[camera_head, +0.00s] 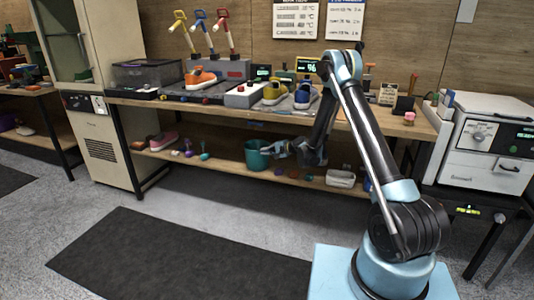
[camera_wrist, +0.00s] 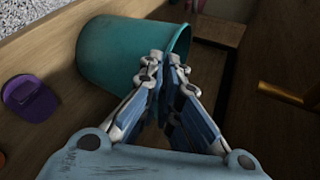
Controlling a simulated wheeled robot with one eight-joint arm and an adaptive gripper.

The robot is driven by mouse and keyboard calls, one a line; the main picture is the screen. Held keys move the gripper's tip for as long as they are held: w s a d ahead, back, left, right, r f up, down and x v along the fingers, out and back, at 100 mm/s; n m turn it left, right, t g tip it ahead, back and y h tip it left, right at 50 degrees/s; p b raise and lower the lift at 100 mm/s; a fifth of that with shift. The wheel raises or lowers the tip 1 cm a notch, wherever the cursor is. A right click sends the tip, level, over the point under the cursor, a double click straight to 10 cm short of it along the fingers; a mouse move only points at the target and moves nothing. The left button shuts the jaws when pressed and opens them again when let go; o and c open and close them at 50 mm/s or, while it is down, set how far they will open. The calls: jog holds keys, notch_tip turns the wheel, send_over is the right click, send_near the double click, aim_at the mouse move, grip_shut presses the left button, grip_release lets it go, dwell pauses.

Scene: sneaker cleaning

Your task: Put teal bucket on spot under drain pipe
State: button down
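The teal bucket (camera_head: 255,156) is on the lower shelf under the workbench, near its middle. My gripper (camera_head: 271,149) is at the right side of its upper rim. In the wrist view the bucket (camera_wrist: 120,50) fills the upper middle, its open mouth toward the right. My gripper's fingertips (camera_wrist: 166,60) are drawn nearly together at the rim and look shut on the bucket wall; the fingers hide part of the rim. I cannot clearly make out a drain pipe or a marked spot under it in either view.
The lower shelf (camera_head: 222,173) also holds a pink shoe (camera_head: 163,141), small purple and teal items, and a white tray (camera_head: 341,178) to the right. In the wrist view a purple object (camera_wrist: 30,98) lies left of the bucket and a brass-coloured rod (camera_wrist: 288,94) is at the right. The bench top is crowded.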

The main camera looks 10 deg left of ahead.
jog(key=c, duration=1.8)
grip_release()
jog(key=shift+d, duration=0.1)
jog(key=v, duration=1.2)
